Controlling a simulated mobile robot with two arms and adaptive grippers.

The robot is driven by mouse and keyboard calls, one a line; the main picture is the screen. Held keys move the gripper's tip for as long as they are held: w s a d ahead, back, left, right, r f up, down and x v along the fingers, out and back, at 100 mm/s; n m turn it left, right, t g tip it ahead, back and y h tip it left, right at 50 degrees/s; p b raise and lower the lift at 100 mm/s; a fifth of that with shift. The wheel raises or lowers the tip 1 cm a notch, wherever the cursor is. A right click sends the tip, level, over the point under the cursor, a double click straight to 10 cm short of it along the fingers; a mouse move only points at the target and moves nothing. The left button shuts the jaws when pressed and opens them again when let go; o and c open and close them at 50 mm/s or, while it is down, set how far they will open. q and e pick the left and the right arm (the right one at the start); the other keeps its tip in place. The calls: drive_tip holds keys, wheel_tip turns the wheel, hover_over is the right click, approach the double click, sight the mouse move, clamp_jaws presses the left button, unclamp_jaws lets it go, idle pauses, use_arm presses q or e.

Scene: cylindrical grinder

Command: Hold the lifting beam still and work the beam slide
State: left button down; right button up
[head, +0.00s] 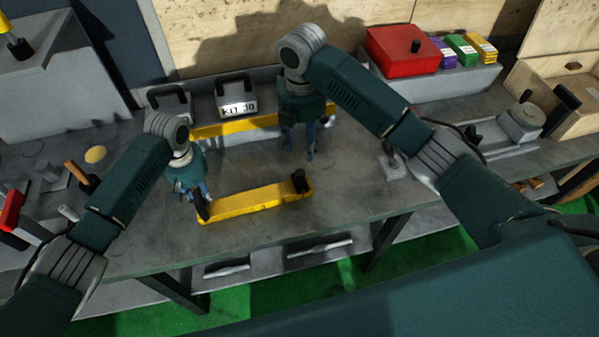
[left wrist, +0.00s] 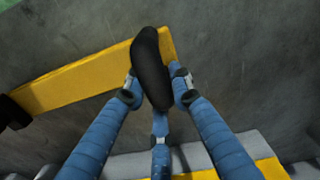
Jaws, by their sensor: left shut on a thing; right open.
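The yellow lifting beam (head: 245,201) lies on the grey bench near its front edge. A black knob (head: 300,180), which looks like the beam slide, stands at its right end. My left gripper (head: 203,203) is shut on a black handle at the beam's left end. In the left wrist view the black handle (left wrist: 150,62) stands between the blue fingers, with the beam (left wrist: 75,82) running off to the left. The knob is partly cut off there at the left edge.
A yellow bar (head: 215,127) lies behind, by grey handled blocks, one with a label (head: 238,108). A red box (head: 403,50) and small coloured boxes (head: 462,50) sit on a ledge at back right. A wooden-handled tool (head: 77,172) is at left. Bench right of the knob is mostly clear.

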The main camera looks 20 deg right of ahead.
sight(299, 173)
drive_tip(key=f, duration=0.8)
drive_tip(key=a+f, duration=0.1)
drive_tip(key=f, duration=0.3)
drive_tip(key=shift+s, duration=0.35)
drive_tip(key=shift+r, duration=0.1)
clamp_jaws()
